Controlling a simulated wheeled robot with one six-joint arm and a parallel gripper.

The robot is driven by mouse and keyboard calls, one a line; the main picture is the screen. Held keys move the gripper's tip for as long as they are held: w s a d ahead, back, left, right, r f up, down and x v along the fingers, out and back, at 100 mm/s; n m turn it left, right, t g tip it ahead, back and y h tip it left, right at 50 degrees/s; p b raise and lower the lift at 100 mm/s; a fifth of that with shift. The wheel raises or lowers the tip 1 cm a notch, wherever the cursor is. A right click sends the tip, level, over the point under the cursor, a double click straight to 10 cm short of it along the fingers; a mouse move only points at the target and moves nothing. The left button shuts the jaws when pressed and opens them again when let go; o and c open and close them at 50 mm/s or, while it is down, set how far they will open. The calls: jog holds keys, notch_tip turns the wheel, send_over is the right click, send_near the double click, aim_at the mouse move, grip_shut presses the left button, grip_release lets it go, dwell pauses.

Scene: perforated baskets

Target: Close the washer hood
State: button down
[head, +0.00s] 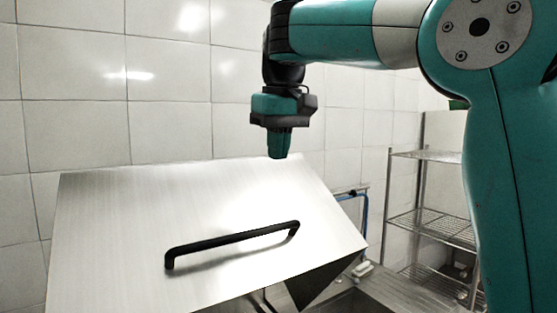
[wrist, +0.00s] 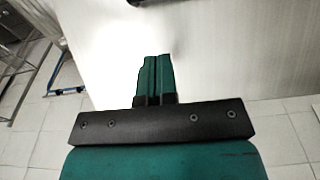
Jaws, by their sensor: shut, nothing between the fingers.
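The washer hood (head: 130,215) is a brushed steel cover, tilted up and open, with a dark gap under its lower right edge. A black bar handle (head: 232,245) runs across its front face. My gripper (head: 278,156) points down at the hood's top right edge, well above the handle. In the head view I cannot tell whether it touches the steel. In the wrist view the green fingers (wrist: 154,58) are together with nothing between them, and the pale hood surface (wrist: 220,45) fills the space beyond them.
A wire shelf rack (head: 440,200) stands at the right by the tiled wall. A steel counter (head: 395,292) lies at the lower right, with a blue pipe frame (head: 362,215) behind the hood's right side. The space in front of the handle looks clear.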

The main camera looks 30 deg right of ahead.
aim_at(278, 225)
jog(key=f+b, duration=0.8)
jog(key=f, duration=0.2)
jog(key=shift+w+f+b, duration=0.1)
jog(key=shift+w+b, duration=0.1)
jog(key=shift+b, duration=0.2)
jog(key=shift+s+f+b, duration=0.45)
jog(key=shift+f+b, duration=0.25)
jog(key=shift+b, duration=0.05)
